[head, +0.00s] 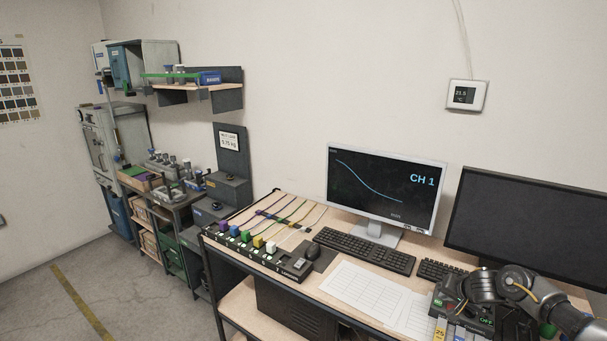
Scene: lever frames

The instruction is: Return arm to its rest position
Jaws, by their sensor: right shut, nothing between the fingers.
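My right arm comes in at the lower right corner, bent over the right end of the desk. My right gripper (448,299) is at its left end, above the desk and beside the paper sheets. The gripper is shut and holds nothing. Its fingertips are small and hard to make out against the dark parts below. My left arm and gripper are out of view.
The desk carries a monitor (385,190) reading CH 1, a dark monitor (520,225), a keyboard (364,250), paper sheets (362,292) and a black box with coloured knobs (257,245). Shelves and equipment stand at the left wall. The floor (125,285) at left is clear.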

